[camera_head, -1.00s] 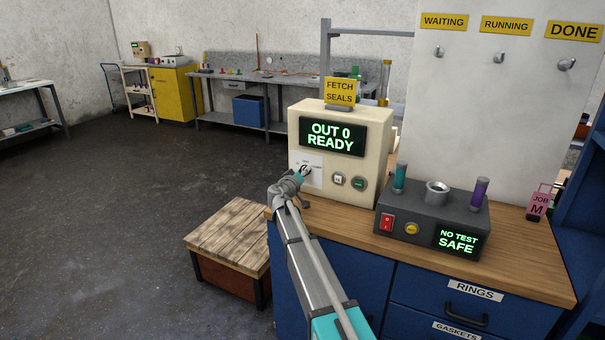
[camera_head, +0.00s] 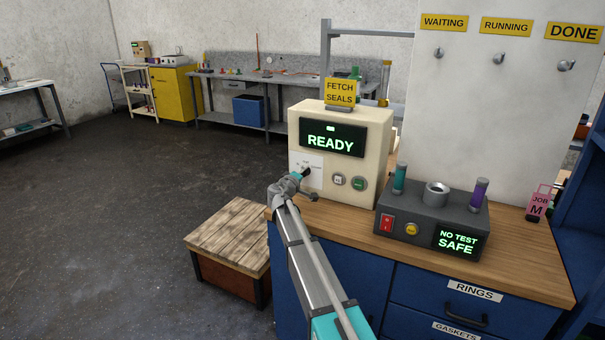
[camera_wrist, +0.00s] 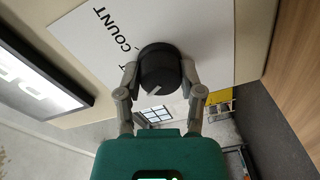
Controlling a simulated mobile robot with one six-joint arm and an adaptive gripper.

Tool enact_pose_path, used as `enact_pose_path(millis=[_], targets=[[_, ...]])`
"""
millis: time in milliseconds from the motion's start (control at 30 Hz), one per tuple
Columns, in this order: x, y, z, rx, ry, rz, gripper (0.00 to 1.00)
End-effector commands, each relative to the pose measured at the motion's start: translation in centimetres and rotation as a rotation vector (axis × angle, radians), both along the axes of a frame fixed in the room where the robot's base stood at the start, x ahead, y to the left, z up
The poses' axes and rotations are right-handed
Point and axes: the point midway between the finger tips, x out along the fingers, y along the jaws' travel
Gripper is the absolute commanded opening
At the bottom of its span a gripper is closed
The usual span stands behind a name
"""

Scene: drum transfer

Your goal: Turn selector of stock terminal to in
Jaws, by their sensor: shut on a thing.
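The stock terminal (camera_head: 375,140) is a cream box on the wooden bench, with a dark display (camera_head: 331,139) reading "READY" under a small green mark. Its selector is a black round knob with a light pointer line, seen in the wrist view (camera_wrist: 160,69) on a white label plate with "COUNT" legible. The other label words are mostly hidden. My gripper (camera_wrist: 160,80) is shut on the knob, one finger at each side. In the head view my gripper (camera_head: 302,174) reaches the terminal's lower left front and covers part of the knob.
A dark grey tester (camera_head: 432,215) with a "NO TEST SAFE" screen stands right of the terminal. A low wooden-topped stand (camera_head: 230,235) is left of the bench. The floor beyond it is clear.

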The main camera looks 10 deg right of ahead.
Motion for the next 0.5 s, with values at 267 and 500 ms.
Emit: enact_pose_path(millis=[267,500], targets=[[0.15,0.13,0.02,-0.204,0.148,0.003,0.02],[0.17,0.14,0.01,-0.333,0.24,0.002,0.02]])
